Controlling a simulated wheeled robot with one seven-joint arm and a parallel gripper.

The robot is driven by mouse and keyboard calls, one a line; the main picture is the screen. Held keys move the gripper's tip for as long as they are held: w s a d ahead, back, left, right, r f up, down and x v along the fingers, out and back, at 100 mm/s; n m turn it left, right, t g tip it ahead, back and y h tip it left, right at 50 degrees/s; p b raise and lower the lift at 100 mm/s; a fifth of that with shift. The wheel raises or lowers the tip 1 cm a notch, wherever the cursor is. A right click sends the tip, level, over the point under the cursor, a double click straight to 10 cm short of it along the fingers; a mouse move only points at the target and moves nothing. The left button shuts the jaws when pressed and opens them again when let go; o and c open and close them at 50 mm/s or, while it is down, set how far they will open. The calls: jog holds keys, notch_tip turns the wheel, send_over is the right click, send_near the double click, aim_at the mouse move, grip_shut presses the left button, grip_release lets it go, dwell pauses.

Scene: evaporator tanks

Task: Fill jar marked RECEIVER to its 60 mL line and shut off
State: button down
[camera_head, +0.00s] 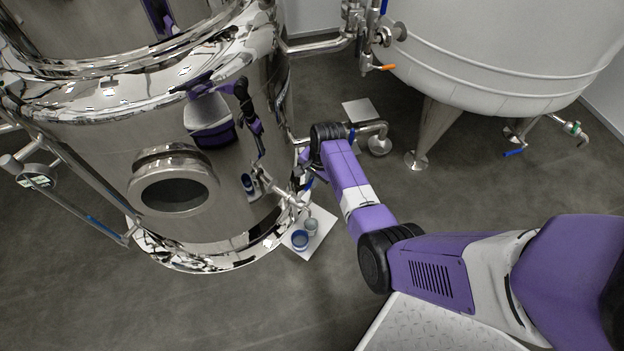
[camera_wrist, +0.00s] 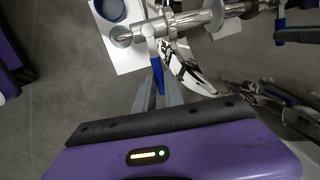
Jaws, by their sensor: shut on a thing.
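Two small jars stand on a white plate (camera_head: 323,244) on the floor by the polished tank. One is a blue-topped jar (camera_head: 300,240); the other is a greyer jar (camera_head: 311,226) under the end of the tank's outlet pipe (camera_head: 285,194). No RECEIVER mark or 60 mL line is readable. In the wrist view, the blue jar (camera_wrist: 110,9) and grey jar (camera_wrist: 121,37) show at top left, with the spout over the grey one. My gripper (camera_wrist: 162,84) is shut on the blue valve handle (camera_wrist: 155,66) below the pipe. Whether liquid flows cannot be told.
The polished tank (camera_head: 100,160) fills the left side. A white tank (camera_head: 500,50) on legs stands at right, with its own blue-handled valve (camera_head: 514,152). Another blue handle (camera_wrist: 280,28) shows at the wrist view's right. The front floor (camera_head: 290,315) is clear.

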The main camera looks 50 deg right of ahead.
jog(key=shift+s+a+m+h+p, duration=0.25)
jog(key=shift+s+m+p, duration=0.45)
jog(key=shift+m+p, duration=0.5)
jog(key=shift+s+a+m+h+p, duration=0.1)
jog(key=shift+s+m+h+p, duration=0.15)
jog(key=shift+s+m+p, duration=0.7)
jog(key=shift+w+p, duration=0.3)
jog(key=shift+w, duration=0.05)
jog(key=c, duration=1.4)
grip_release()
jog(key=shift+c, duration=0.2)
jog(key=p+v, duration=0.3)
jog(key=v, duration=0.4)
jog(key=shift+r, duration=0.3)
